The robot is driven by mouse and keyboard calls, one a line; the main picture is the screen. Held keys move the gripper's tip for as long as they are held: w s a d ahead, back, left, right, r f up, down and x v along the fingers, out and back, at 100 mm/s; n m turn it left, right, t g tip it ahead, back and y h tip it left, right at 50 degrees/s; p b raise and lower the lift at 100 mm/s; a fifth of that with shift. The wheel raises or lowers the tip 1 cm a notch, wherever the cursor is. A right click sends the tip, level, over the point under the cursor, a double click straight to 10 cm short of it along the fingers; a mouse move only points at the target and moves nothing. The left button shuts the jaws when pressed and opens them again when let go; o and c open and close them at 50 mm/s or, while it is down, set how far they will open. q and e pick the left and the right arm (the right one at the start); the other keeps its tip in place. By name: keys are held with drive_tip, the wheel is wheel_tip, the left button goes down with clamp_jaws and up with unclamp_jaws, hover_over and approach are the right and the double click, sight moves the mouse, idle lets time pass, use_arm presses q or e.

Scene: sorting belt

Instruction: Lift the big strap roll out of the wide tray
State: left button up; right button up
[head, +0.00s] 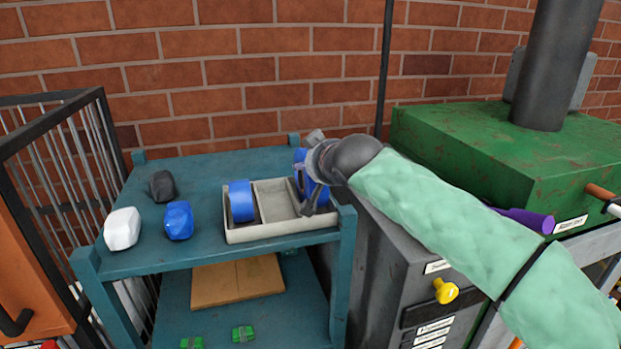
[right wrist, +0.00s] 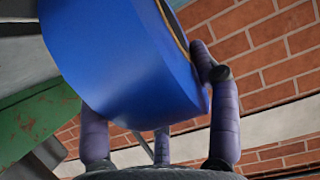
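A pale, wide tray (head: 283,228) with compartments stands on the teal bench top. A blue strap roll (head: 241,201) stands upright in its left compartment; the middle compartment is empty. My right gripper (head: 312,181) is over the tray's right end, its fingers around a second blue strap roll (head: 300,164). In the right wrist view this roll (right wrist: 125,62) looks large and tilted, with fingers on both sides and another behind it. The roll's lower edge and the tray's right end are partly hidden by the gripper, so clearance from the tray floor cannot be judged. My left gripper is not in view.
White (head: 122,229), blue (head: 178,220) and dark grey (head: 162,186) lumps lie left of the tray. A cardboard piece (head: 237,281) and green items lie on the lower shelf. A grey cabinet and green machine (head: 470,150) stand right. A barred cage borders the left.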

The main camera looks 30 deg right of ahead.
drive_tip(key=c, duration=0.5)
drive_tip(key=shift+r, duration=0.1)
drive_tip(key=s+a+r, duration=0.1)
drive_tip(key=r, duration=0.2)
drive_tip(key=s+r+b, duration=0.1)
drive_tip(key=s+r, duration=0.1)
drive_tip(key=r, duration=0.1)
drive_tip(key=s+a+r+b, duration=0.1)
drive_tip(key=r, duration=0.2)
drive_tip(key=shift+s+a, duration=0.15)
drive_tip(key=shift+a, duration=0.2)
drive_tip(key=v, duration=0.3)
drive_tip(key=a+b+v, duration=0.1)
drive_tip(key=v, duration=0.2)
drive_tip(key=a+v, duration=0.1)
drive_tip(key=v, duration=0.2)
drive_tip(key=shift+a+f, duration=0.1)
